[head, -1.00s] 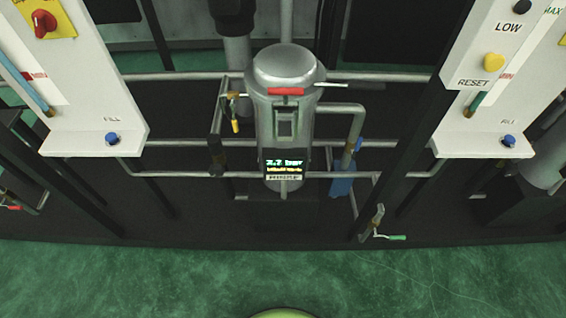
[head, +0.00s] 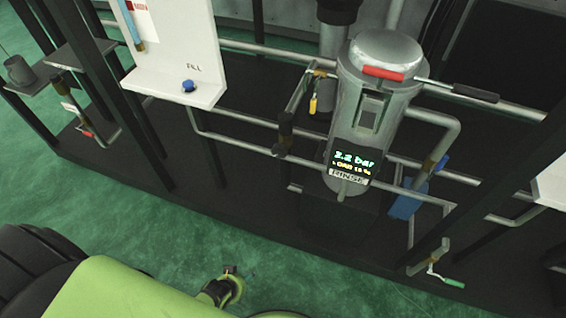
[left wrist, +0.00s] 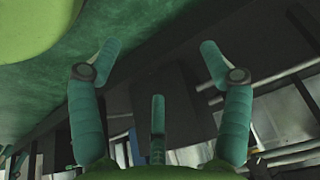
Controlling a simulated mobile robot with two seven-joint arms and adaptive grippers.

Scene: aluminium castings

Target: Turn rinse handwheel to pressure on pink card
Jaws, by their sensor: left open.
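The rinse vessel (head: 375,110) is a grey upright cylinder in the head view. Its display (head: 352,163) reads about 3.2 bar, above a RINSE label (head: 348,177). My green left arm (head: 130,290) enters at the bottom left of the head view. My left gripper (head: 229,272) appears small there, low over the green floor and apart from the vessel. In the left wrist view its teal fingers (left wrist: 160,60) are spread, with nothing between them.
Pipes surround the vessel, with a yellow-handled valve (head: 313,104), a blue part (head: 406,202) and a green-handled lever (head: 453,283). A white FILL panel (head: 175,65) stands left. The green floor (head: 330,270) in front is clear.

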